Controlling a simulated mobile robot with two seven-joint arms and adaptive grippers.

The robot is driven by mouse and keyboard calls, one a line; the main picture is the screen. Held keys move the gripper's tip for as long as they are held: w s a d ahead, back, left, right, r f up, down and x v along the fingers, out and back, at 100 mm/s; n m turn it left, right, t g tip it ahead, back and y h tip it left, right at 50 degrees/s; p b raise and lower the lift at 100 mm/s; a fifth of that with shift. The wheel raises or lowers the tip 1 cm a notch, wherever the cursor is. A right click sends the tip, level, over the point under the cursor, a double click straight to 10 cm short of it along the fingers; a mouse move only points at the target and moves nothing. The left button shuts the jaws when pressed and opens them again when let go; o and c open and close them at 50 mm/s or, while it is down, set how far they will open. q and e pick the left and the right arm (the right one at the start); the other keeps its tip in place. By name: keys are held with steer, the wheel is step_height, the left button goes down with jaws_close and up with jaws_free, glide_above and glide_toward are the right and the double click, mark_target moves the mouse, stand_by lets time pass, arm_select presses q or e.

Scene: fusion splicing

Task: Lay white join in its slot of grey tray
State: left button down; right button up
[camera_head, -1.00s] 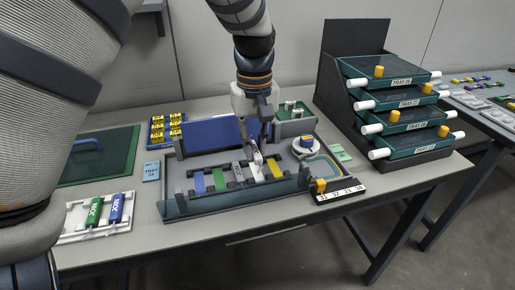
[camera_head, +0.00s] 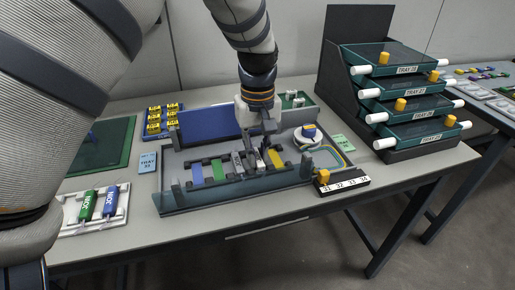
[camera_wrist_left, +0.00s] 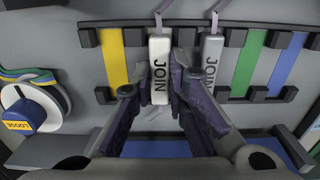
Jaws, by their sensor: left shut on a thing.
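The white join (camera_wrist_left: 159,72), a small white block marked JOIN with a thin strand at its end, is between the fingers of my left gripper (camera_wrist_left: 162,97), which is shut on it. In the head view my left gripper (camera_head: 257,150) is over the grey tray (camera_head: 176,196), between a grey join (camera_head: 237,163) and the yellow strip (camera_head: 277,160). In the wrist view the join lines up with the gap between dark holders, beside the grey join (camera_wrist_left: 211,62). I cannot tell whether it touches the tray floor. My right gripper is not in view.
Green (camera_head: 219,171) and blue (camera_head: 197,175) strips lie in the same row. A white reel with a blue LOOSE block (camera_wrist_left: 32,112) is near the yellow strip. A blue panel (camera_head: 208,125) stands behind the row. A rack of drawers (camera_head: 415,105) is at right.

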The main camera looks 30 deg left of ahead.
mark_target(258, 157)
arm_select(q)
steer(key=c, duration=1.6)
jaws_free()
step_height(258, 157, up, 13)
steer(key=shift+r+p, duration=0.15)
steer(key=shift+p, duration=0.15)
